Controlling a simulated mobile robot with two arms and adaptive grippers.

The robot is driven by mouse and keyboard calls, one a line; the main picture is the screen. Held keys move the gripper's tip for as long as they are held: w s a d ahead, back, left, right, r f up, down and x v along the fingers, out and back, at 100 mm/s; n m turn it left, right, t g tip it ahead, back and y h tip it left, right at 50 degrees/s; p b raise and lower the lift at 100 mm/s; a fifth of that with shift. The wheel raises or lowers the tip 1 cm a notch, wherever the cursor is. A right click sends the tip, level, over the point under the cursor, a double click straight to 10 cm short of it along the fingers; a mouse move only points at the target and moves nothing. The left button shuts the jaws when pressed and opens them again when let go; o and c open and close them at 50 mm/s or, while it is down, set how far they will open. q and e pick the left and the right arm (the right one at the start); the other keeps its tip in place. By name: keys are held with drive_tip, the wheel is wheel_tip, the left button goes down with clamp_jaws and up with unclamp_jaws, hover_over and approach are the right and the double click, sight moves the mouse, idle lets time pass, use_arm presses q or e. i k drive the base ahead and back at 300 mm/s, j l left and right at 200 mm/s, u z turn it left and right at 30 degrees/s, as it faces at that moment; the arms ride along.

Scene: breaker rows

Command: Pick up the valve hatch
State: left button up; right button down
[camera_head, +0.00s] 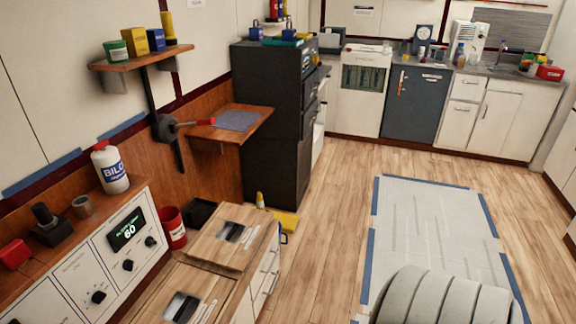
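Nothing in view can be surely told as the valve hatch. Two flat wooden panels with dark plates and small printed labels lie on the low white cabinets at the bottom: a rear panel (210,248) and a front panel (158,290). I cannot tell whether either is the hatch. A dark valve-like fitting with a red-tipped lever (165,128) is on the left wall below the shelf. Neither of my grippers shows in the head view.
A white control panel (75,277) with knobs and a green display stands at left, with a white bottle (110,167) on top. A red bucket (172,227) is beside it. A pale ribbed rounded shape (445,297) fills the bottom right. The wooden floor (335,190) is largely clear.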

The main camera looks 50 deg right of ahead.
sight(229, 238)
drive_tip(key=z, duration=1.2)
drive_tip(key=u, duration=0.65)
drive_tip(key=i+l+u, duration=0.15)
drive_tip(key=l+u, duration=0.65)
drive_tip(key=l, duration=0.15)
drive_tip(key=l+u, duration=0.8)
drive_tip(key=l, duration=0.2)
